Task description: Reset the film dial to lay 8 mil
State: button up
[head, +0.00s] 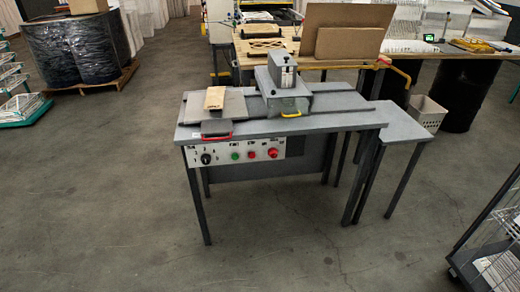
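The black film dial (206,158) sits at the left end of the white control panel (221,149) under the front edge of the grey machine table (340,127). Small marks surround the dial, too small to read, and I cannot tell where its pointer stands. To its right on the panel are a green button (235,156), a red button (251,155) and a larger red knob (273,153). A grey plate with a red handle (216,137) and a tan box (215,97) lies on the table above the panel. My gripper is not in view.
A grey machine head (283,85) with a yellow handle stands on the table. A lower grey side table (408,127) adjoins at right. A wire cart (492,240) stands at the right edge. Wrapped drums (72,50) stand back left. The floor in front (130,210) is clear.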

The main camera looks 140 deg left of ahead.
aim_at(206, 158)
jog(key=u, duration=4.6)
